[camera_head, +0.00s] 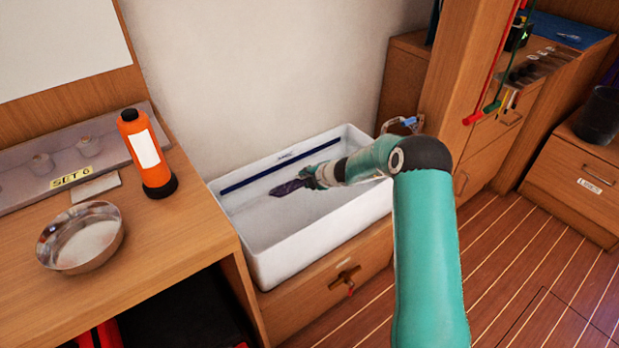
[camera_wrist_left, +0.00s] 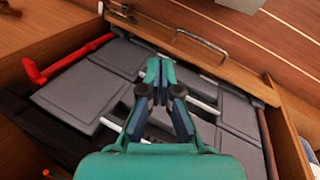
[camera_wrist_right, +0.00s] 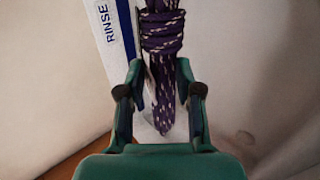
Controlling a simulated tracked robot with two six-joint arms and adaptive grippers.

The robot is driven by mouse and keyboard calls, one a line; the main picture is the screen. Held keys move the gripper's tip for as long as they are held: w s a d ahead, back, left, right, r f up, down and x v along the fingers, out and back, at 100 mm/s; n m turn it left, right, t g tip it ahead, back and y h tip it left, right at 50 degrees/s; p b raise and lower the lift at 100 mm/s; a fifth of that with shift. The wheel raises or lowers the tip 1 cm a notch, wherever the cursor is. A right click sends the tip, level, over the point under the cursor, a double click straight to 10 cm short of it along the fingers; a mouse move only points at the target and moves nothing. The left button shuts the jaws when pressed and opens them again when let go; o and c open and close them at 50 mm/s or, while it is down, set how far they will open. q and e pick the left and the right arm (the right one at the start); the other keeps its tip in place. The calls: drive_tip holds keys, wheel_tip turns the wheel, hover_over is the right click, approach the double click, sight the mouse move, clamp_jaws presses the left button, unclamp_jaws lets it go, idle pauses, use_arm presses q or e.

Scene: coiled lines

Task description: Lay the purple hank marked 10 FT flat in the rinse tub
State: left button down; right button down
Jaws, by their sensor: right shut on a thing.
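The rinse tub (camera_head: 330,212) is a white rectangular basin with a dark blue stripe inside its back wall. The word RINSE (camera_wrist_right: 106,22) shows by the stripe in the right wrist view. My right gripper (camera_head: 308,178) is inside the tub's outline, shut on the purple hank (camera_head: 288,187). In the right wrist view the hank (camera_wrist_right: 162,35) is purple with pale flecks, wrapped with tight turns, its end between my fingers (camera_wrist_right: 161,75). No 10 FT mark shows. I cannot tell whether the hank touches the tub floor. My left gripper (camera_wrist_left: 159,72) is shut and empty, above grey lidded compartments.
An orange bottle (camera_head: 147,155) and a metal bowl (camera_head: 80,238) stand on the wooden counter left of the tub. A wooden pillar and hanging red and green lines (camera_head: 492,70) are at the right. An open drawer with grey lids (camera_wrist_left: 85,92) lies under my left gripper.

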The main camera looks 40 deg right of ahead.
drive_tip(key=shift+f+b, duration=2.25)
drive_tip(key=shift+f, duration=0.55)
